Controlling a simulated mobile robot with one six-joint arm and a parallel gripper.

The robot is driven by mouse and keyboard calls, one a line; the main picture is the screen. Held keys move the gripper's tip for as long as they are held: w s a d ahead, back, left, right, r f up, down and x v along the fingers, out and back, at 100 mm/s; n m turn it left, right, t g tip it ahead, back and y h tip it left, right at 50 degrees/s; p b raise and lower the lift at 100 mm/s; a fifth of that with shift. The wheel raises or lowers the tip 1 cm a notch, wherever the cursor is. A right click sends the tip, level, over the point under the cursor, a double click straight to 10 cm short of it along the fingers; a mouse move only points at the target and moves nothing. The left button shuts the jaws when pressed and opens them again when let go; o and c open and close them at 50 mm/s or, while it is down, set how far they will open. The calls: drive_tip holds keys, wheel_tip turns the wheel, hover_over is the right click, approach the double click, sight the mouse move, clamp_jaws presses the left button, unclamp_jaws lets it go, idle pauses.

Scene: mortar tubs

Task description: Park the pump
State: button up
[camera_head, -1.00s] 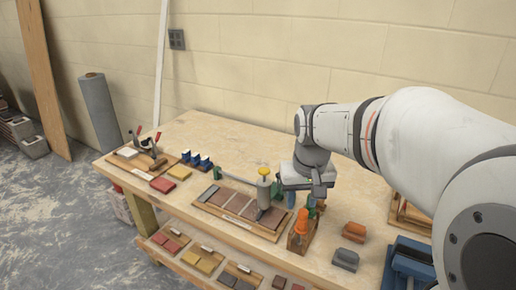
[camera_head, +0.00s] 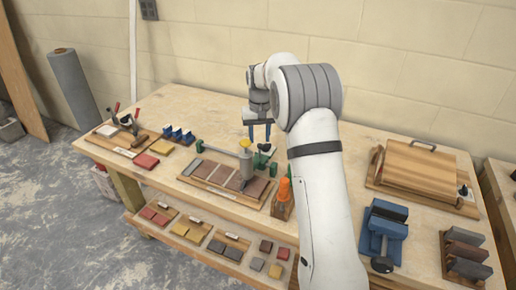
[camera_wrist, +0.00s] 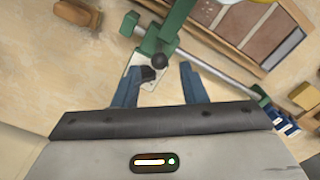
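An upright grey cylinder with a yellow top (camera_head: 246,164) stands at the right part of a wooden board with brown tiles (camera_head: 208,177). It may be the pump; no label shows. A green clamp with a long grey bar (camera_head: 215,149) lies behind it, its green jaw (camera_head: 262,159) just right of the cylinder. My gripper (camera_head: 258,131) is above the table behind the clamp. In the wrist view my gripper (camera_wrist: 160,86) is open, its blue fingers apart and empty. The clamp's green body (camera_wrist: 158,36) and black ball (camera_wrist: 159,61) lie just beyond the fingertips. The cylinder is mostly out of that view.
An orange-handled tool in a wooden holder (camera_head: 282,196) stands close to my arm. A blue vise-like tool (camera_head: 383,232) and a large wooden board (camera_head: 416,167) are to the right. Blue blocks (camera_head: 179,135) and a tool board (camera_head: 122,137) are left. Bare tabletop lies at the back.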

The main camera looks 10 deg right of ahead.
sight(260, 149)
wheel_tip(260, 149, down, 6)
drive_tip(key=shift+r+p, duration=0.1)
drive_tip(key=shift+p, duration=0.2)
drive_tip(key=shift+c, duration=0.4)
clamp_jaws()
